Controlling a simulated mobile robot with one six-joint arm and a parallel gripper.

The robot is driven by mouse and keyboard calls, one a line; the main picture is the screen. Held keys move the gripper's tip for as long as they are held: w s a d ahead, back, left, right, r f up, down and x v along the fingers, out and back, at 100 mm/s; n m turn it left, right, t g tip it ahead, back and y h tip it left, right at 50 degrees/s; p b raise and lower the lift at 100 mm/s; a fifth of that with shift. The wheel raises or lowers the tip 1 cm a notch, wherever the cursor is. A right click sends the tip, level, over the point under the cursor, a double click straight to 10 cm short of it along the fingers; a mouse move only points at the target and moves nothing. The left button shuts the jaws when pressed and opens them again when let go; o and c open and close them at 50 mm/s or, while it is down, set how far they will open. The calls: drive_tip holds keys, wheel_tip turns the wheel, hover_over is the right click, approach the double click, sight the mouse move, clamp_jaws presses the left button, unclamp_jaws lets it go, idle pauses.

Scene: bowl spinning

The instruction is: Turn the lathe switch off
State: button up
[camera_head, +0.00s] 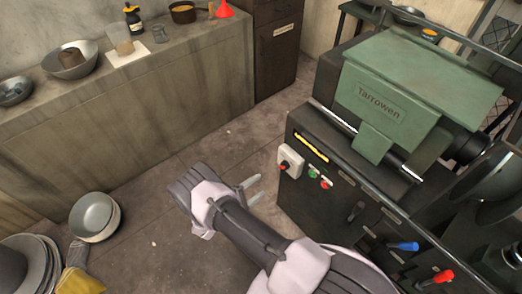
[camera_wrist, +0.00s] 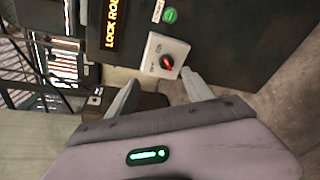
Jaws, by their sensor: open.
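The lathe (camera_head: 400,85) is a dark machine with a green headstock cover marked "Tarrowen", at the right in the head view. My gripper (camera_head: 257,190) is open and empty in front of the panel, left of and a little below the switch. In the wrist view my gripper's fingertips (camera_wrist: 160,86) are spread below the switch, apparently not touching it.
Green (camera_head: 312,173) and red (camera_head: 325,184) buttons sit right of the switch, under a yellow-lettered plate (camera_head: 312,148). Blue (camera_head: 405,246) and red (camera_head: 443,276) levers stick out lower right. A bench (camera_head: 200,85) with bowls runs along the left wall. Floor between is mostly clear.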

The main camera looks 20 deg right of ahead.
sight(282, 168)
drive_tip(key=shift+n+t, duration=0.6)
drive_tip(key=shift+n, duration=0.1)
drive_tip(key=f+b+x, duration=0.1)
drive_tip(key=x, duration=0.4)
drive_tip(key=f+b+x, duration=0.1)
drive_tip(key=b+x, duration=0.1)
drive_tip(key=x, duration=0.4)
drive_tip(key=f+b+x, duration=0.1)
drive_tip(key=x, duration=0.4)
drive_tip(key=shift+a+f, duration=0.2)
drive_tip(key=shift+f, duration=0.15)
drive_tip(key=shift+w+d, duration=0.2)
drive_tip(key=shift+d, duration=0.2)
clamp_jaws()
